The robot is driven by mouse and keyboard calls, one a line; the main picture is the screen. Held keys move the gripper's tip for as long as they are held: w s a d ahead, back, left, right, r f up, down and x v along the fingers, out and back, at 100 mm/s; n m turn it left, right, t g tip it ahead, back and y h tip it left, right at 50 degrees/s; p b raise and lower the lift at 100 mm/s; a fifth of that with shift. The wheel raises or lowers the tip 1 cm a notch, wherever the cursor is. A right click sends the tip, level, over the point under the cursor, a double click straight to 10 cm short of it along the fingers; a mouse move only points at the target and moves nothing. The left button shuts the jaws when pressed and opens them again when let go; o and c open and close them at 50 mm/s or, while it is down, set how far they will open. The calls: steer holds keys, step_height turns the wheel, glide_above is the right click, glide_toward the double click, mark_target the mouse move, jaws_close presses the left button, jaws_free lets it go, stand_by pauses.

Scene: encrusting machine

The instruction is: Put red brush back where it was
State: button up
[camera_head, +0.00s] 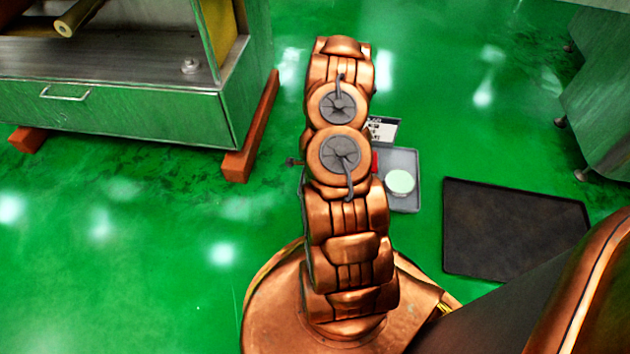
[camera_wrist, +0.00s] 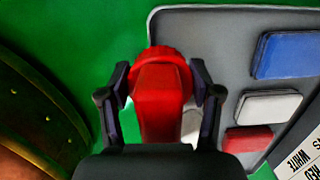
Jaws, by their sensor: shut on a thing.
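The red brush (camera_wrist: 163,104), with a rounded red end, is between the two dark fingers of my gripper (camera_wrist: 160,80) in the wrist view. The gripper is shut on it. The brush shows over the left edge of a grey tray (camera_wrist: 222,22); I cannot tell whether it touches the tray. In the head view my arm hides the gripper, and only a small red patch (camera_head: 375,161) shows beside the arm at the grey tray (camera_head: 411,160).
Blue (camera_wrist: 291,55), white (camera_wrist: 270,106) and red (camera_wrist: 248,140) blocks lie on the tray, beside a printed label card (camera_wrist: 300,150). A pale round item (camera_head: 400,182) is on the tray. A dark flat mat (camera_head: 515,228) lies right; a metal machine (camera_head: 110,112) stands left.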

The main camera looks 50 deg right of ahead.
steer(key=shift+w+d+f+b, duration=0.1)
steer(key=shift+w+d+b, duration=0.15)
steer(key=shift+w+d, duration=0.65)
steer(key=shift+w+d+f+b, duration=0.1)
steer(key=shift+w+d+b, duration=0.15)
steer(key=shift+w+d, duration=0.65)
steer(key=shift+s+d+f+b, duration=0.1)
steer(key=shift+s+f+b, duration=0.1)
steer(key=shift+f+b, duration=0.55)
steer(key=shift+s+d+f+b, duration=0.15)
steer(key=shift+f+b, duration=0.2)
steer(key=shift+f, duration=0.8)
steer(key=shift+r, duration=0.1)
steer(key=o, duration=1.1)
